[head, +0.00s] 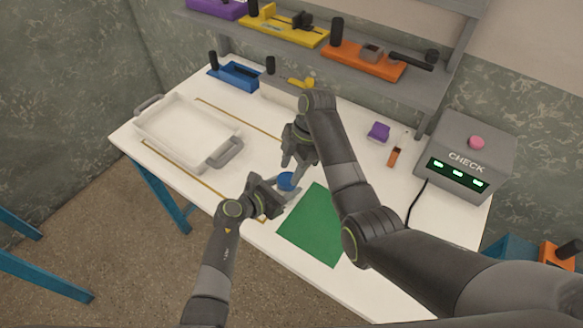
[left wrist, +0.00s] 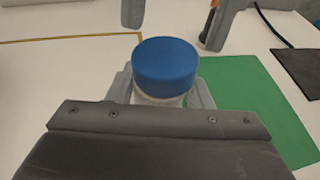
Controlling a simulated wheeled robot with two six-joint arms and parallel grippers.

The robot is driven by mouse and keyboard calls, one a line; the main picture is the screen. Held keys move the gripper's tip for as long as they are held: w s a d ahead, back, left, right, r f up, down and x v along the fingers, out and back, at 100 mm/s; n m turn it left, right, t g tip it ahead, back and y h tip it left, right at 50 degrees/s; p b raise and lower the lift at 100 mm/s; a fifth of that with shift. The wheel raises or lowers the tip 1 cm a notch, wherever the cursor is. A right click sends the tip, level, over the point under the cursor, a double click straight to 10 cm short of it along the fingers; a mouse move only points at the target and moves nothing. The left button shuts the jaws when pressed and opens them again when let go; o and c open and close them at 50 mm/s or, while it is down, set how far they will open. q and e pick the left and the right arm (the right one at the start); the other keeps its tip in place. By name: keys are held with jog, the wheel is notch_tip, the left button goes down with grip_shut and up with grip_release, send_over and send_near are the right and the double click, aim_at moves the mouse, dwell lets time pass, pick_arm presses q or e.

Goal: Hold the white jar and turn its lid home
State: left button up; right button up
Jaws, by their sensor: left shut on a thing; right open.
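The white jar (left wrist: 160,99) stands on the white table beside the green mat, with its blue lid (head: 286,181) on top. The lid (left wrist: 165,66) looks level on the jar in the left wrist view. My left gripper (head: 279,193) is shut on the jar from the near left, its fingers on both sides below the lid. My right gripper (head: 291,163) is open above and just behind the lid, pointing down. Its two fingers show apart at the top of the left wrist view, clear of the lid. Most of the jar is hidden in the head view.
A green mat (head: 312,228) lies right of the jar. A white tray (head: 181,114) with grey handles stands at the left. A grey CHECK box (head: 466,150) with a pink button, a purple block (head: 378,132) and an orange-handled tool (head: 394,156) are at the right. A shelf runs along the back.

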jog(key=c, duration=0.6)
jog(key=shift+a+f, duration=0.1)
jog(key=shift+f, duration=0.05)
jog(key=shift+s+a+f, duration=0.15)
jog(key=shift+f, duration=0.35)
jog(key=shift+v, duration=2.05)
pick_arm(q)
jog(key=o, duration=1.5)
jog(key=shift+c, duration=0.2)
